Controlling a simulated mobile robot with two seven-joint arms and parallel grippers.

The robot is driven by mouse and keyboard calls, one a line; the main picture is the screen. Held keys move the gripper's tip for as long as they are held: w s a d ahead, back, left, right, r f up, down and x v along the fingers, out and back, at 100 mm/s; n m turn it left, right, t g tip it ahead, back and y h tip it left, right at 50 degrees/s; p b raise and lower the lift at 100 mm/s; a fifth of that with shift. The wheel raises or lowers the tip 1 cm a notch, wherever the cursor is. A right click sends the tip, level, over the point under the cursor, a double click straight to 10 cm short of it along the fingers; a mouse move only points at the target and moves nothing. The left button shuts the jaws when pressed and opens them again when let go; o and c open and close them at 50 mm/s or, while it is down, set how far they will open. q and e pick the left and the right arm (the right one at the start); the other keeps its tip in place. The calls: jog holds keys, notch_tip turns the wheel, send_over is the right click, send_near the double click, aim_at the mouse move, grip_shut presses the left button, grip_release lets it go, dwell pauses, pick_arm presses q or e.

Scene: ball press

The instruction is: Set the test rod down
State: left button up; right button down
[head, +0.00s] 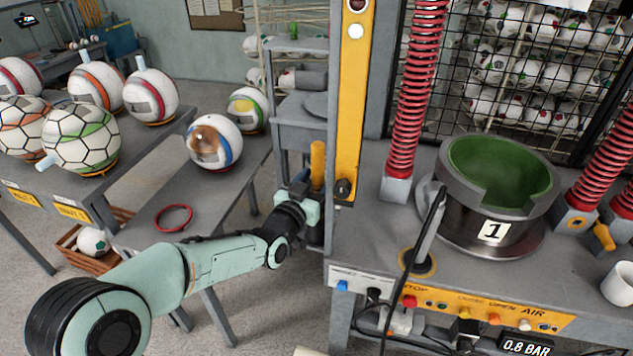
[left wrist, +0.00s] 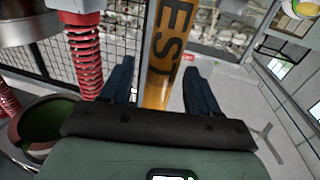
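The test rod (head: 318,160) is yellow and stands upright at the left edge of the press bench. In the left wrist view the rod (left wrist: 172,50) shows dark lettering and rises between my blue fingers. My left gripper (head: 304,196) is at the rod, just below its yellow top in the head view. In the left wrist view the gripper (left wrist: 160,88) is open, with a gap on each side of the rod. A dark upright piece (head: 315,235) shows below the gripper; I cannot tell whether it is a holder. My right gripper is not in view.
The press bench (head: 365,215) carries a round mould (head: 490,232) marked 1, red springs (head: 412,90) and a yellow post (head: 353,100). A white mug (head: 618,285) stands at the right. A ball (head: 214,142) and a red ring (head: 173,218) lie on the left table.

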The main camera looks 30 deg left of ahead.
pick_arm(q)
jog(key=shift+r, duration=0.1)
jog(key=shift+s+r+p, duration=0.1)
jog(key=shift+r+p, duration=0.05)
jog(key=shift+p, duration=0.15)
jog(key=s+b, duration=0.2)
jog(key=s, duration=1)
jog(key=s+d+f+n+g+h, duration=0.1)
jog(key=d+f+g, duration=0.15)
jog(key=f, duration=0.85)
jog(key=s+d+f+n+g, duration=0.1)
jog(key=f+g, duration=0.3)
jog(key=f, duration=0.7)
jog(key=s+d+f+n+g+h, duration=0.1)
jog(key=d+f+g, duration=0.15)
jog(key=f, duration=0.85)
jog(key=s+d+f+g+h, duration=0.1)
jog(key=s+d+f+g, duration=0.4)
jog(key=s+f, duration=0.5)
jog(key=s+d+f+g+h, duration=0.1)
jog(key=s+d+f+g, duration=0.4)
jog(key=s+f, duration=0.5)
jog(key=s+d, duration=0.1)
jog(key=s, duration=0.3)
jog(key=shift+f+h, duration=0.2)
jog(key=shift+h, duration=0.1)
jog(key=shift+s+n, duration=0.1)
jog(key=shift+n, duration=0.2)
